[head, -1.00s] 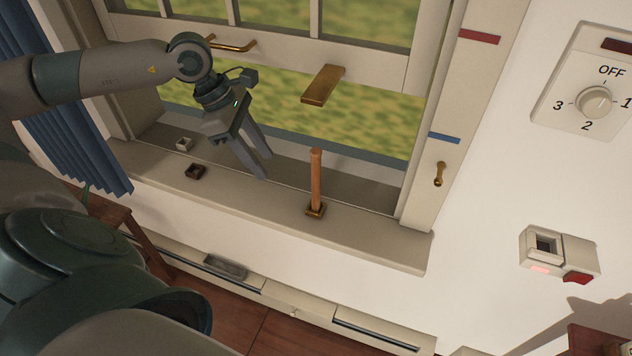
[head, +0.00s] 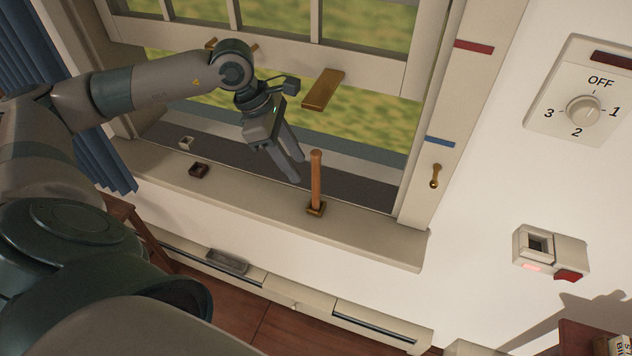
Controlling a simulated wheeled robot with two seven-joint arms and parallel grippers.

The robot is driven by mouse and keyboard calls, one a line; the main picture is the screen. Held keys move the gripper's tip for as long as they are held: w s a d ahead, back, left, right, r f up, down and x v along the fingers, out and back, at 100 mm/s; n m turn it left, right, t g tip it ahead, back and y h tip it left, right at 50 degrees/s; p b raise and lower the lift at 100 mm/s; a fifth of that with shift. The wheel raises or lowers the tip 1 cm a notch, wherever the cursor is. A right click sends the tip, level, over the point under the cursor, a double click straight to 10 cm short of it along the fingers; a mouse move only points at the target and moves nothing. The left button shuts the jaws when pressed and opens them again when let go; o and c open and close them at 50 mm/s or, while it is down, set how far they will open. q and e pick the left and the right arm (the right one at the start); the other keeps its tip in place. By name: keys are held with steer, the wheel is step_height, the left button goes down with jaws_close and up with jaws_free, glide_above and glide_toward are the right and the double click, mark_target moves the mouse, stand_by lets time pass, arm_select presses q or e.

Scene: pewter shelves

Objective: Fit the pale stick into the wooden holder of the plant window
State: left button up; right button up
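An orange-brown stick (head: 316,178) stands upright on the window sill, its foot in a small brass-brown square holder (head: 316,208). A dark brown square holder (head: 199,170) and a small whitish one (head: 186,143) sit farther left on the sill; both look empty. I cannot tell which holder is the wooden one, and no clearly paler stick shows. My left gripper (head: 297,170) points down and right, just left of the stick's upper part. Its two fingers are apart with nothing between them, and it appears clear of the stick. My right gripper is out of view.
The raised window sash (head: 380,72) has a brass handle plate (head: 323,89) above the stick. The right window frame carries red and blue marks and a brass hook (head: 436,176). A dial panel (head: 584,108) and a switch box (head: 550,251) are on the right wall. A blue curtain (head: 85,140) hangs left.

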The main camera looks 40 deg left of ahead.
mark_target(316, 165)
arm_select(q)
steer(key=shift+w+d, duration=0.1)
steer(key=shift+d, duration=0.05)
steer(key=d, duration=0.1)
steer(key=w+d+p, duration=0.2)
steer(key=shift+d+r, duration=0.2)
steer(key=shift+d, duration=0.2)
steer(key=shift+d+f+p, duration=0.1)
steer(key=shift+f+p, duration=0.15)
steer(key=shift+p, duration=0.2)
steer(key=shift+w+f, duration=0.1)
steer(key=shift+f, duration=0.4)
jaws_close()
